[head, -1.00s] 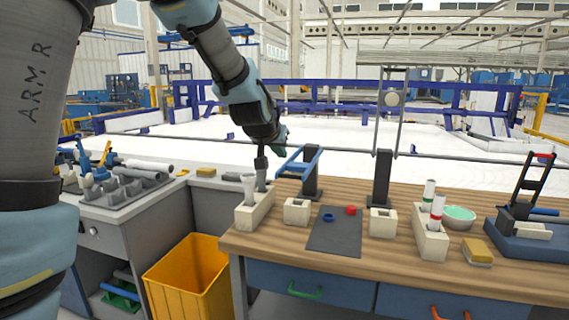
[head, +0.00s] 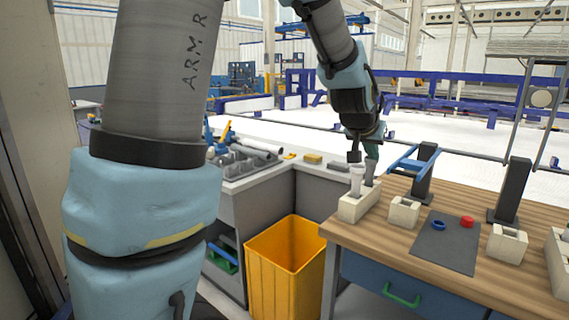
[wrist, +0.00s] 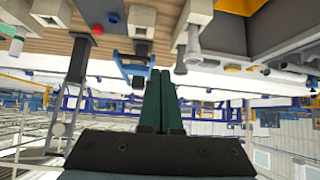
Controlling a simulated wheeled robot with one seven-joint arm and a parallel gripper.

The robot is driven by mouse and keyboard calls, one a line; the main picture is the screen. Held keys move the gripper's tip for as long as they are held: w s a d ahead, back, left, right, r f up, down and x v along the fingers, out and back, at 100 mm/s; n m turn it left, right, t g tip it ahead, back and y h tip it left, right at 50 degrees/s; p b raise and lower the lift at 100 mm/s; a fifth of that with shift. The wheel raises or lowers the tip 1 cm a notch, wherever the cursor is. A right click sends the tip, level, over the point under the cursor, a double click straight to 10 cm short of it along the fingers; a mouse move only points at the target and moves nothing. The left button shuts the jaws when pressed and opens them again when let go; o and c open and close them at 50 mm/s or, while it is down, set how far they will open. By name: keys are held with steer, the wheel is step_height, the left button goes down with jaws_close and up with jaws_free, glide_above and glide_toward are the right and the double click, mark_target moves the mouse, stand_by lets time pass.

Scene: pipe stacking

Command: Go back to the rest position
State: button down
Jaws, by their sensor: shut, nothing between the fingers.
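My gripper (head: 372,152) hangs from the arm at the back left corner of the wooden bench, just above and behind a cream block (head: 358,207). The block holds a white pipe (head: 356,180) and a grey pipe (head: 369,173), both upright. In the head view the fingers look small and partly merge with the dark wrist. In the wrist view the dark green fingers (wrist: 160,75) lie side by side with nothing between them. That view is upside down, with the cream block (wrist: 198,14) and its pipes near the top, apart from the fingers.
A blue bracket on a black post (head: 424,170) stands right of the gripper. A cream socket block (head: 403,213), a dark mat (head: 447,250) with blue and red rings, and another block (head: 507,243) follow. A yellow bin (head: 283,262) stands below, left of the bench.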

steer(key=s+a+f+n+g+y, duration=0.15)
steer(key=a+f, duration=0.25)
steer(key=a, duration=0.5)
steer(key=s+a+f+n+g+y, duration=0.15)
steer(key=a+f, duration=0.25)
steer(key=a, duration=0.5)
steer(key=s+a+f+n+g+y, duration=0.1)
steer(key=s+a+f, duration=0.1)
steer(key=s+a, duration=0.3)
steer(key=s+a+f+n+g+y, duration=0.1)
steer(key=s+a+f+n, duration=0.1)
steer(key=s+a, duration=0.3)
steer(key=a+f, duration=0.1)
steer(key=a, duration=0.3)
steer(key=shift+s+a+f+g+y, duration=0.15)
steer(key=shift+s+f+g+y, duration=0.2)
steer(key=shift+s+g+y, duration=0.05)
